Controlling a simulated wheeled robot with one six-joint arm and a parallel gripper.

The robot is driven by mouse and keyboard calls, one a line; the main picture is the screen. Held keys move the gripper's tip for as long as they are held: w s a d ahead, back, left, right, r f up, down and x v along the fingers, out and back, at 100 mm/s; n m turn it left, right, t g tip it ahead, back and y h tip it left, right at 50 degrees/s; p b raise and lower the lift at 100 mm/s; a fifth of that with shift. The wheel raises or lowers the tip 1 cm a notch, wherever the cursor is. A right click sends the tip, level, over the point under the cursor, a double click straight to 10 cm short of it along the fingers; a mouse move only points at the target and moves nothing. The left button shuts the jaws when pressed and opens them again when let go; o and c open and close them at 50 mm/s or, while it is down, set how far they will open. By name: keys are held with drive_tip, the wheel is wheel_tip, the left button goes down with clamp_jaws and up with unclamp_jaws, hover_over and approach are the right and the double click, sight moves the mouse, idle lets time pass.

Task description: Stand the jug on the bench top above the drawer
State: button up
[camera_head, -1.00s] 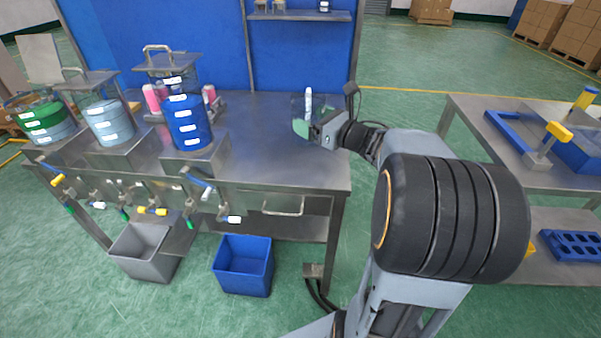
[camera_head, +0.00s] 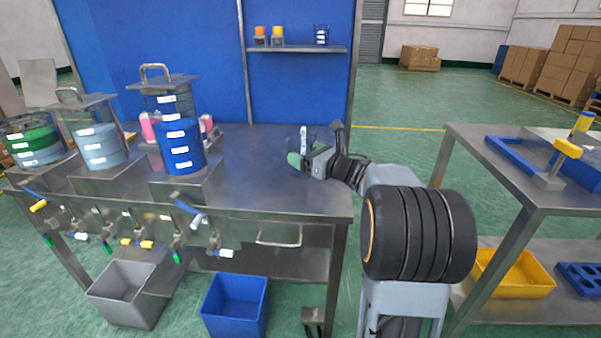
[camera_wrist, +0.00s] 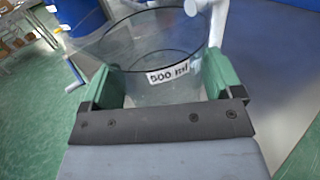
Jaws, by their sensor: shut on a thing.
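The jug (camera_wrist: 158,62) is a clear vessel with a "500 ml" label and a whitish handle, filling the upper wrist view. My gripper (camera_wrist: 155,85) has its green fingers on both sides of the jug and is shut on it. In the head view my gripper (camera_head: 297,160) is over the right part of the steel bench top (camera_head: 262,185), and the jug is small there, largely hidden by the gripper. I cannot tell whether the jug's base touches the bench. The drawer (camera_head: 280,236) with its bar handle is under the bench's right front edge.
Several clear tanks, one with blue liquid (camera_head: 181,148), stand on steel blocks at the left of the bench, with taps along the front. A blue bin (camera_head: 236,303) and a grey bin (camera_head: 128,295) are on the floor. The bench top before the blue back panel is mostly clear.

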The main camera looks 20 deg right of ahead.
drive_tip(key=shift+w+a+f, duration=0.15)
drive_tip(key=shift+w+f, duration=1.25)
drive_tip(key=shift+f, duration=0.3)
drive_tip(key=shift+w+f+b, duration=0.1)
drive_tip(key=shift+f+b, duration=0.4)
drive_tip(key=shift+f, duration=1.1)
drive_tip(key=shift+f, duration=0.15)
drive_tip(key=o, duration=0.8)
drive_tip(key=shift+r, duration=0.25)
drive_tip(key=v, duration=1.2)
